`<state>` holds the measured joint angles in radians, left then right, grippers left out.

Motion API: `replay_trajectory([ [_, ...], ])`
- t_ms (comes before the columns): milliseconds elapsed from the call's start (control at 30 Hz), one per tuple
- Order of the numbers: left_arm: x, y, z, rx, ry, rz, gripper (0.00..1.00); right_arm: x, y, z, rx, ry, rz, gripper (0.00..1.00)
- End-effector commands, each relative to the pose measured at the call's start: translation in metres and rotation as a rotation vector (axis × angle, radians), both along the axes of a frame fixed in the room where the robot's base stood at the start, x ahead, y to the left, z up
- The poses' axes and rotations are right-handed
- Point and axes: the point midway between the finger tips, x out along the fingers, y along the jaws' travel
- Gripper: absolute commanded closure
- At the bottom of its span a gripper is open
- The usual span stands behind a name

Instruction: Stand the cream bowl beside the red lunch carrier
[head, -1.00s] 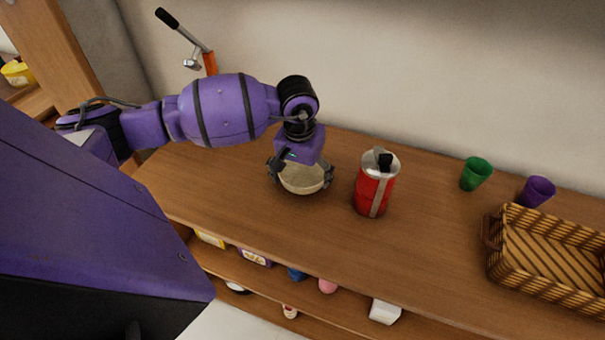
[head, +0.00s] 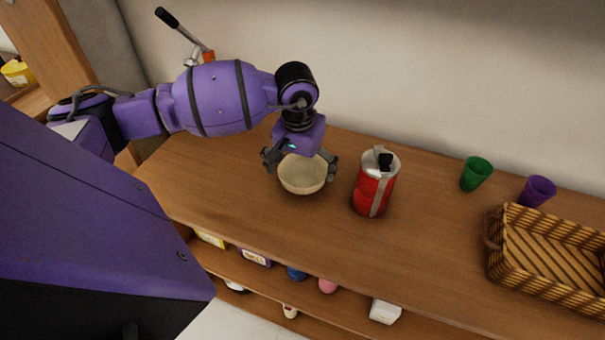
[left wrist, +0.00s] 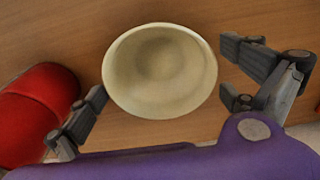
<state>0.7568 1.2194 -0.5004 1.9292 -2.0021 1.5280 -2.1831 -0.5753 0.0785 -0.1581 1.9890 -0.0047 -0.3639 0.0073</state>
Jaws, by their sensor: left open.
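The cream bowl (head: 303,177) stands upright on the wooden counter, just left of the red lunch carrier (head: 373,190), with a small gap between them. My left gripper (head: 300,166) is open above and behind the bowl, its fingers spread to either side of the rim. In the left wrist view the empty bowl (left wrist: 160,72) lies between the spread fingers of the gripper (left wrist: 170,100), and the red carrier (left wrist: 35,112) is at the left edge. Whether a finger touches the bowl I cannot tell. My right gripper is not in view.
A green cup (head: 476,173), a purple cup (head: 538,190) and a wicker basket (head: 545,285) stand to the right on the counter (head: 430,240). A lower shelf holds several small items. The counter left of the bowl is clear.

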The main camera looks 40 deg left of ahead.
Motion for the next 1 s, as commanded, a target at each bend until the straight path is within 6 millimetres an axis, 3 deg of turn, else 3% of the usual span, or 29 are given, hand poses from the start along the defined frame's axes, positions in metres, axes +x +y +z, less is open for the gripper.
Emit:
replay_trajectory([
  [200, -0.005, -0.001, 0.048, 0.003, -0.002, -0.002, 0.0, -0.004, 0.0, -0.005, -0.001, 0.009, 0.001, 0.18],
  [433, -0.01, -0.002, 0.084, 0.001, -0.001, -0.001, 0.0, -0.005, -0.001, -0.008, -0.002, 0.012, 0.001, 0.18],
  [600, -0.012, -0.003, 0.094, 0.0, 0.002, -0.001, 0.0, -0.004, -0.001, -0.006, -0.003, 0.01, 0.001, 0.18],
  [1000, -0.012, -0.003, 0.094, 0.0, 0.002, -0.001, 0.0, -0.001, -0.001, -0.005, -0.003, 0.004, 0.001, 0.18],
])
